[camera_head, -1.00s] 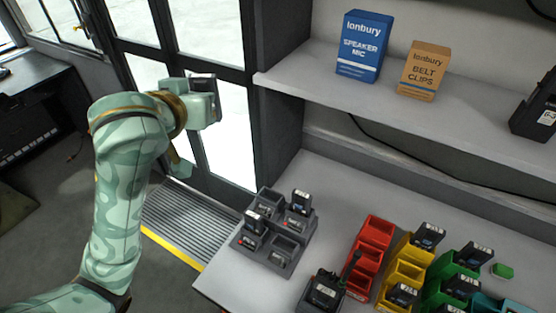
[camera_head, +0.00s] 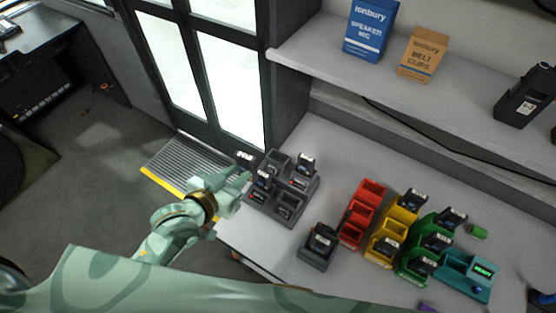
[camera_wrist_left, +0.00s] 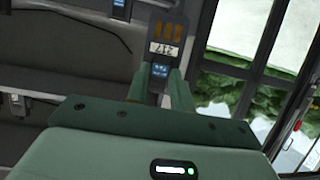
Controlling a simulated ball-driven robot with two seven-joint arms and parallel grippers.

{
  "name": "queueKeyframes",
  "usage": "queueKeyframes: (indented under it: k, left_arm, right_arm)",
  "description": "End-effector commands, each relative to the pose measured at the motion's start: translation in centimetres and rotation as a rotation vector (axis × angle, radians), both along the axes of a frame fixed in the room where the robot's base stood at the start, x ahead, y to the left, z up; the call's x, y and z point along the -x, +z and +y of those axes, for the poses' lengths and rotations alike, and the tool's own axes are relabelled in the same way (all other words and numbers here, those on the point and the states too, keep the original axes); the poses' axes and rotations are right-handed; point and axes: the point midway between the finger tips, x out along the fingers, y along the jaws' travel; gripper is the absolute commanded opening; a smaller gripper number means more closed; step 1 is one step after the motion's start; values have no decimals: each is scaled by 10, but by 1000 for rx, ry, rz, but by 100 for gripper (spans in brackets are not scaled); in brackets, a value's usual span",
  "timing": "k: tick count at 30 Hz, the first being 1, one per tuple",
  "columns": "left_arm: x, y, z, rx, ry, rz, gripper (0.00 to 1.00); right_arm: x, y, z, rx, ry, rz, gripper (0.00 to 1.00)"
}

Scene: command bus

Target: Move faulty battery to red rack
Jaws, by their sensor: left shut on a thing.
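My left gripper (camera_head: 238,178) is at the left edge of the dark grey multi-bay charger (camera_head: 262,210). It is shut on a dark battery (camera_head: 243,158), whose pale label shows above the fingers. In the left wrist view the held battery (camera_wrist_left: 163,47) stands between the fingers, with gold contacts and a white number label. The charger holds batteries, including one at the back right (camera_head: 307,162) and one at the left (camera_head: 264,180); its front right bay looks empty. The red rack (camera_head: 362,212) is right of the charger, and its bins look empty. My right gripper is not in view.
A dark single holder (camera_head: 317,250) stands in front of the red rack. A shelf (camera_head: 440,92) with boxes overhangs the back. Bare counter lies behind the racks.

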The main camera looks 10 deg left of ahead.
Motion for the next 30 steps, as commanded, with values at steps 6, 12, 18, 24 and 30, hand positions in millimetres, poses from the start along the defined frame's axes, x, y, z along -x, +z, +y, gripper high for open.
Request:
queueKeyframes:
  k: [6,12,18,24,30]
  left_arm:
    - [-8,17,-4,1,-36,-1,0]
    - [-8,17,-4,1,-39,-1,0]
    - [-19,12,-8,2,-37,-1,0]
    - [-65,-11,-27,2,-36,-2,0]
    - [-109,-48,-44,2,-37,2,0]
  right_arm:
    - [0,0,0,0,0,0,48]
    - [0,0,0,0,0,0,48]
    - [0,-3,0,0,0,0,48]
    - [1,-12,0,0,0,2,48]
    - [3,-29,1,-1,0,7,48]
